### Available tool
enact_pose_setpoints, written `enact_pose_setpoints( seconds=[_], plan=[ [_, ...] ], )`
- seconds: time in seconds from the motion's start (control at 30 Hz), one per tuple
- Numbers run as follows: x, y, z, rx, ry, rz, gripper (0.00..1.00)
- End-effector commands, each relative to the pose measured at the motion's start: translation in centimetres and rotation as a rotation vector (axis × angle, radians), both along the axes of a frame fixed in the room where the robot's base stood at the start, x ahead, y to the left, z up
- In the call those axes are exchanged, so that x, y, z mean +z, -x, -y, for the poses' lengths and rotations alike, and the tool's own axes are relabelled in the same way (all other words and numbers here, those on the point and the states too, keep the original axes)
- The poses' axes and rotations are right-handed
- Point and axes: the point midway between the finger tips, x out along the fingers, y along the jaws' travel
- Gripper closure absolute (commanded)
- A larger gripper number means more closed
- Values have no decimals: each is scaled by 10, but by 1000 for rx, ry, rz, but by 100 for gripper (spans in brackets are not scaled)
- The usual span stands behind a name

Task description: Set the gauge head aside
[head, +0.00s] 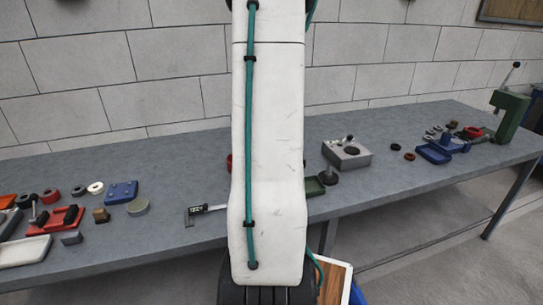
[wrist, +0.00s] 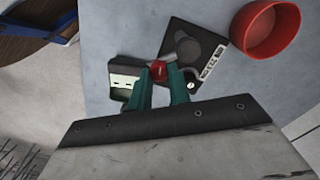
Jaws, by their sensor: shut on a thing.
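In the wrist view my gripper (wrist: 161,78) has its two teal fingers close together, shut on a small red part (wrist: 159,69). This red part may belong to the gauge head; the fingers hide most of it.
A red bowl (wrist: 243,38) stands right of the plate. In the head view, a caliper (head: 203,212) and a grey block (head: 347,155) lie on the long bench (head: 400,187). Several small parts crowd its left end; a green press (head: 510,117) stands at the right.

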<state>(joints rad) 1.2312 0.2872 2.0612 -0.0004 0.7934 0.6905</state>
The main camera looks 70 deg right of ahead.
Motion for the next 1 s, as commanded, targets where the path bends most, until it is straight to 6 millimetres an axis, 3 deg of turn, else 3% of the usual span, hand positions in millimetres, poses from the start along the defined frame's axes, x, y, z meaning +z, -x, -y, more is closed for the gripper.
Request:
enact_pose_setpoints(
  seconds=[0.03,0.07,0.13,0.47,0.8,1.0],
  plan=[
    [1,-2,0,0,2,2,100],
    [1,-2,0,0,2,2,76],
    [1,-2,0,1,2,2,59],
    [4,-1,0,2,2,2,59],
    [57,-2,1,2,5,2,59],
    [76,-2,0,1,3,1,59]
  ],
)
